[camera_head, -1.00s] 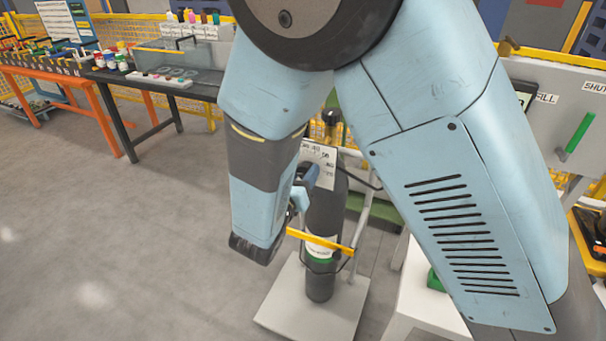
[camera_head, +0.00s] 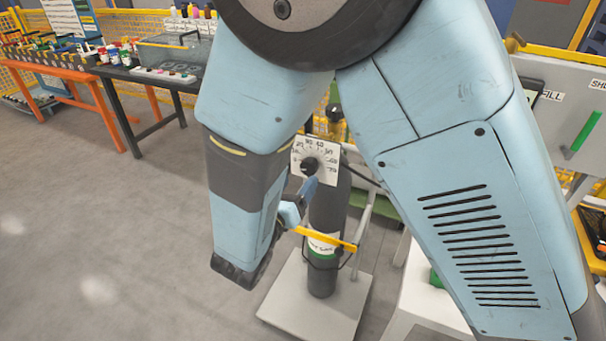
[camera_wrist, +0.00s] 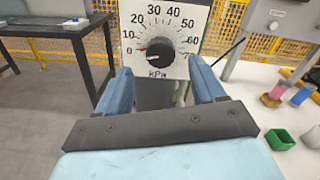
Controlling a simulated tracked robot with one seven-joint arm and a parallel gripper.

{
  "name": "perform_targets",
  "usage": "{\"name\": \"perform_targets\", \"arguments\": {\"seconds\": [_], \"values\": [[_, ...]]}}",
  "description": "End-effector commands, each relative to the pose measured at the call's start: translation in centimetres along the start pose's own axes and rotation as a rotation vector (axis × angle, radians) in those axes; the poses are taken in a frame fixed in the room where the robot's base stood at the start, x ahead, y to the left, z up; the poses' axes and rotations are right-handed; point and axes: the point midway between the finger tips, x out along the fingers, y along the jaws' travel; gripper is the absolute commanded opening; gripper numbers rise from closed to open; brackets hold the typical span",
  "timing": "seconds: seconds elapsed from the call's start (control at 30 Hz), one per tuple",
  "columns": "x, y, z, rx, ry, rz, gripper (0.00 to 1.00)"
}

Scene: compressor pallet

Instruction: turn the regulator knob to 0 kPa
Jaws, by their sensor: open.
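The regulator's white dial plate (camera_wrist: 184,28) faces me in the wrist view, marked from 0 at left to 70 at right, with kPa below. Its black round knob (camera_wrist: 160,52) has a small red mark on its left side, pointing at or very near 0. My gripper (camera_wrist: 160,70) is open, its two blue fingers apart below and either side of the knob, with nothing between them. In the head view the dial plate (camera_head: 328,150) and knob (camera_head: 309,166) show above my gripper (camera_head: 304,192). The fingers appear clear of the knob; the exact gap is hard to tell.
A dark gas cylinder (camera_head: 325,215) with a yellow strap (camera_head: 330,240) stands on a pale pallet (camera_head: 300,310) below the dial. A white table (camera_head: 420,305) stands to the right, a black table (camera_head: 150,75) at back left. Open floor lies left.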

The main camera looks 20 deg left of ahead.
Motion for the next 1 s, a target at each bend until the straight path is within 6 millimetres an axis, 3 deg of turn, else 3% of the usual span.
{"name": "perform_targets", "arguments": {"seconds": [0.2,0.4,1.0], "values": [[-4.3,0.1,0.0,0.0,0.0,0.004,0.69],[-6.8,0.1,-0.1,0.0,0.0,0.002,0.69],[-7.7,0.1,-0.1,0.0,0.0,0.0,0.69]]}}
